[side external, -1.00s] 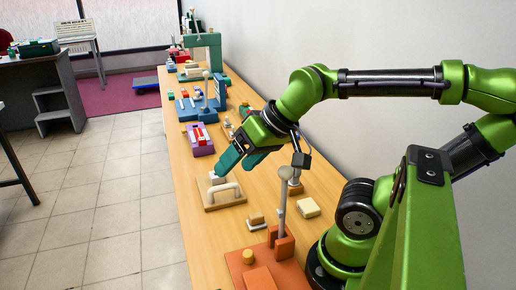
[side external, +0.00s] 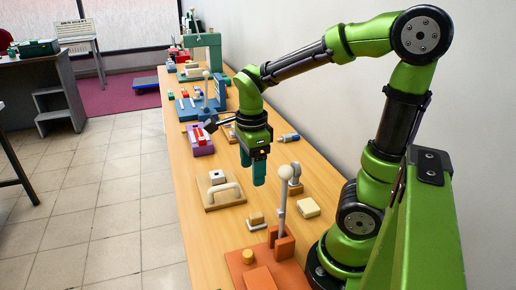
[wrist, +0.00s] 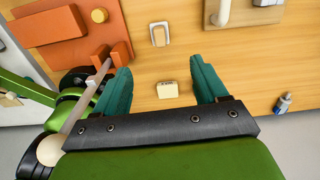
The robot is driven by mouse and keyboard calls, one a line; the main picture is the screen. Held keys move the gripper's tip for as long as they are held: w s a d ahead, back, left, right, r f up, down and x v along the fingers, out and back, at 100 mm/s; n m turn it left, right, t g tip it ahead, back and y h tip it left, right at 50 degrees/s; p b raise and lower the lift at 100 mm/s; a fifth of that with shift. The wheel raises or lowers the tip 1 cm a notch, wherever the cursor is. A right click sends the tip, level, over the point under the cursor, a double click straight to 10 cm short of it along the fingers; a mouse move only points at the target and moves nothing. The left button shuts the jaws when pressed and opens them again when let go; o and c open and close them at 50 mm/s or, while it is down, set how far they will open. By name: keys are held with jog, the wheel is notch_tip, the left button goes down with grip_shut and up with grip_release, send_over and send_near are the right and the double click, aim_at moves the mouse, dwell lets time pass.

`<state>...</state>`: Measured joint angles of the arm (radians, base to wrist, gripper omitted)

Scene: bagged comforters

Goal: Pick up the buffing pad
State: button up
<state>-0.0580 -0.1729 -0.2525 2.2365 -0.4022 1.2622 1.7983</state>
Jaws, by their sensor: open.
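A small cream block (side external: 308,207), which looks most like the buffing pad, lies flat on the wooden table near my base. It also shows in the wrist view (wrist: 168,89), where it appears between my two fingers but lower, on the table. A tan block in a pale frame (side external: 257,219) lies to its left; it also shows in the wrist view (wrist: 160,34). My gripper (side external: 252,174) has teal fingers pointing down, above the table and farther back than the cream block. In the wrist view my gripper (wrist: 161,80) is open, with nothing between the fingertips.
A wooden board with a white handle (side external: 235,194) lies to the left. An orange fixture (side external: 265,275) with an upright ball-topped lever (side external: 282,205) stands in front. A small blue-and-white bottle (side external: 288,138) lies behind. The table around the cream block is mostly clear.

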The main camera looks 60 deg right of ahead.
aim_at(253, 216)
notch_tip(253, 216, down, 17)
jog(key=shift+a+r, duration=0.1)
dwell(0.6)
jog(key=c, duration=1.1)
notch_tip(253, 216, up, 10)
